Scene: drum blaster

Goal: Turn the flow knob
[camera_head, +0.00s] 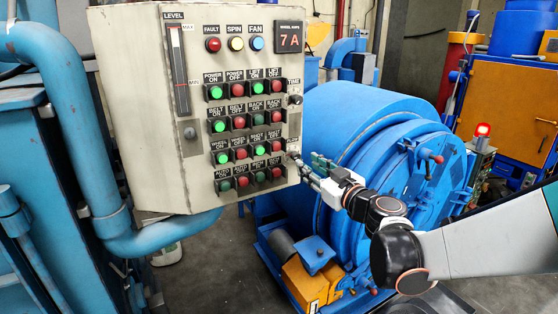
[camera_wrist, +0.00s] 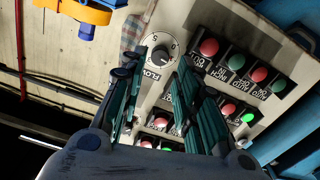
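The flow knob (camera_wrist: 160,56) is a small dark knob on a pale round dial with numbers and the label FLOW, seen in the wrist view. In the head view it is at the lower right edge of the grey control panel (camera_head: 245,60), mostly hidden by my fingertips. My gripper (camera_head: 300,163) reaches the panel from the right. In the wrist view my gripper (camera_wrist: 163,60) has its two dark green fingers apart, one on each side of the dial. I cannot tell whether either finger touches the knob.
Rows of lit green and red buttons (camera_head: 222,158) sit left of the knob, close to my fingers. Another small knob (camera_head: 295,99) is higher on the panel edge. A blue drum machine (camera_head: 350,115) stands behind my arm. A blue pipe (camera_head: 75,120) bends around the panel's left and bottom.

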